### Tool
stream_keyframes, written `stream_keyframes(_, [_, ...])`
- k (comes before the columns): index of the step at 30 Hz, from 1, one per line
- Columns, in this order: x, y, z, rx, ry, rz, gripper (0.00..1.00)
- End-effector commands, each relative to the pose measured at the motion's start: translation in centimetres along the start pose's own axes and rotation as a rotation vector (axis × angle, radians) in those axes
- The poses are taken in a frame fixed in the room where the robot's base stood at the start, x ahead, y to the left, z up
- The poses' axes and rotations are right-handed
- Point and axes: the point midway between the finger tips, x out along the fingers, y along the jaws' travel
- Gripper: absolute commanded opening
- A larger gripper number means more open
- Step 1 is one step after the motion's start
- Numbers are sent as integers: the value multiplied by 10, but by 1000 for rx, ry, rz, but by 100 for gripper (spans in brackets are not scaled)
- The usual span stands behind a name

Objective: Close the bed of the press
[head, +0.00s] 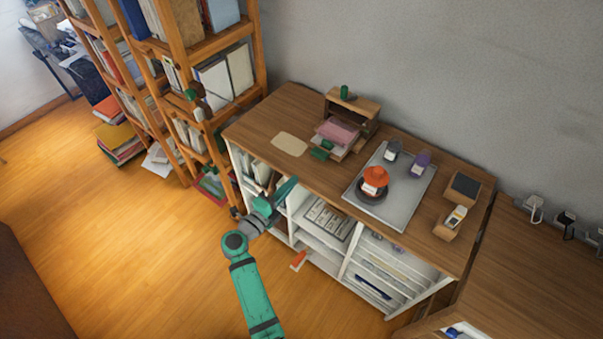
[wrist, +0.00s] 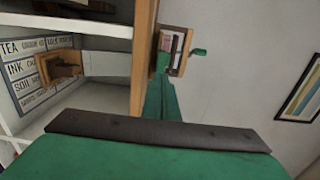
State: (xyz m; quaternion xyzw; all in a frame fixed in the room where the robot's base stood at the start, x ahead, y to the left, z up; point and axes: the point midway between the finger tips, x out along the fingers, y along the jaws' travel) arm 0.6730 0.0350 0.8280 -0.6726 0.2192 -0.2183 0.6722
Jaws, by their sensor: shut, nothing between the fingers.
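The press (head: 352,104) is a small wooden frame with a green knob on top, standing at the back of the desk. Its bed (head: 340,149) sticks out of the front toward the near side, with a pink sheet on it and a green handle at its near end. My gripper (head: 291,183) is shut and empty, in front of the desk's near edge, to the lower left of the press and apart from it. In the wrist view my shut fingers (wrist: 158,95) point away from the camera. A wooden frame with a green knob, apparently the press (wrist: 173,50), shows beyond them.
A grey tray (head: 408,197) right of the press holds an orange-topped item and small jars. A pale sheet (head: 289,144) lies to the left. A wooden holder (head: 444,230) stands at the right. Open shelves (head: 329,254) are below the top; a tall bookcase (head: 208,45) stands left.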

Motion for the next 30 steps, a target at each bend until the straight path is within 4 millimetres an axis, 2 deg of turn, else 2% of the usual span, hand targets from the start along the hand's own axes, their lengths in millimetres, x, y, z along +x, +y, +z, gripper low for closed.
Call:
stream_keyframes(3, [-16,0,-3,0,5,0,0])
stream_keyframes(7, [-27,0,-4,0,8,0,0])
stream_keyframes(11, [-31,0,-5,-26,9,-1,31])
stream_keyframes(15, [-28,-1,-11,-182,9,-13,65])
stream_keyframes(26, [-12,-6,-33,-924,23,-66,66])
stream_keyframes(30, [-2,-8,-30,-1156,29,-64,66])
